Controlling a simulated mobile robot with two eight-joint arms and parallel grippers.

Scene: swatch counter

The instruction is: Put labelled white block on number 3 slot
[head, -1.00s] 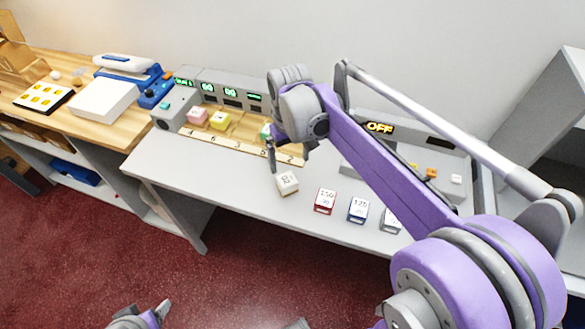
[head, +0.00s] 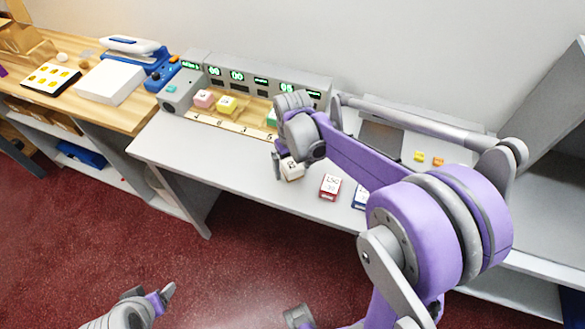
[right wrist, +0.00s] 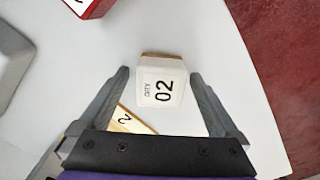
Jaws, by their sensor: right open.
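The labelled white block (head: 291,171) sits on the grey counter (head: 230,178), in front of the numbered wooden strip (head: 232,128). In the right wrist view the white block (right wrist: 160,84) shows "02" and lies between the open fingers of my right gripper (right wrist: 160,75), with gaps on both sides. In the head view my right gripper (head: 279,163) is at the block and partly hides it. The slots behind the strip hold a pink block (head: 204,99), a yellow block (head: 226,105) and a green block (head: 272,117); slot 3 cannot be made out. My left gripper (head: 163,298) is low, away from the counter.
A red block (head: 330,186) and a blue block (head: 359,197) stand right of the white block. A grey console (head: 250,84) with green displays stands behind the slots. A wooden table (head: 128,115) with a white box (head: 108,82) adjoins at left.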

